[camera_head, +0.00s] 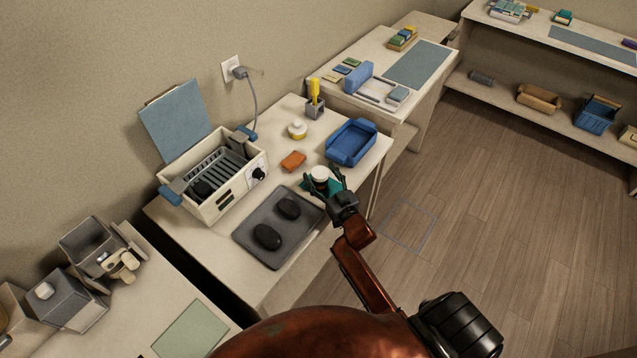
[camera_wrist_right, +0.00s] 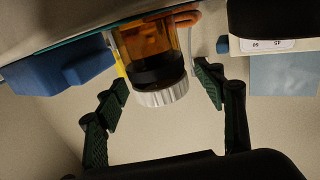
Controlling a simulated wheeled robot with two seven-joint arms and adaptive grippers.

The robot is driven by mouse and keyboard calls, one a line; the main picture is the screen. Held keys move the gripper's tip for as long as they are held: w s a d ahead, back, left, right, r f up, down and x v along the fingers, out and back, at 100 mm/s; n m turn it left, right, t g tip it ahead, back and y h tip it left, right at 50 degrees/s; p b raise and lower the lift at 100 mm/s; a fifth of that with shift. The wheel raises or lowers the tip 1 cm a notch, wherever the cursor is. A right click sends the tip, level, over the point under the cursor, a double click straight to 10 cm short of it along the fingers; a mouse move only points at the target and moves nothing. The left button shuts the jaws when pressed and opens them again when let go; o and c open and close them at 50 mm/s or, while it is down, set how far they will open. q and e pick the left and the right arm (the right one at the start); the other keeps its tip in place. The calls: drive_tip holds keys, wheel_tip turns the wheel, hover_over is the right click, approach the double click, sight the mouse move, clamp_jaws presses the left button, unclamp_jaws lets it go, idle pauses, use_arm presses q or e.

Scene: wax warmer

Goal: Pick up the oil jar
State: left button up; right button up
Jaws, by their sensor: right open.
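The oil jar (camera_head: 320,174) has a pale lid and stands at the front edge of the middle worktop. In the right wrist view the jar (camera_wrist_right: 158,62) shows amber glass, dark contents and a ribbed silvery lid. My right gripper (camera_head: 323,181) is open, with one finger on each side of the jar. In the right wrist view the gripper (camera_wrist_right: 163,82) shows gaps between its dark green finger pads and the jar. I cannot tell exactly how the fingertips line up with the jar in depth. My left gripper is not in view.
A blue tray (camera_head: 351,143) stands just behind the jar to the right. An orange block (camera_head: 293,161) and a white-lidded pot (camera_head: 297,129) are nearby. A grey tray with black stones (camera_head: 268,255) lies to the left, near the wax warmer (camera_head: 231,193). Floor right of the worktop is clear.

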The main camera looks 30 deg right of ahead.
drive_tip(key=shift+w, duration=0.1)
drive_tip(key=c, duration=1.3)
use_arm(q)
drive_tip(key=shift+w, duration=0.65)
use_arm(e)
drive_tip(key=shift+c, duration=1)
drive_tip(key=shift+r, duration=0.15)
drive_tip(key=shift+r, duration=0.6)
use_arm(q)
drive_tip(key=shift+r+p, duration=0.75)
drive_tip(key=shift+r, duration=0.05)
use_arm(e)
drive_tip(key=s+a+r, duration=0.6)
drive_tip(key=s+r, duration=0.5)
drive_tip(key=s, duration=0.1)
drive_tip(key=shift+s+a+r, duration=0.15)
drive_tip(key=shift+a+r, duration=0.15)
drive_tip(key=shift+a, duration=0.1)
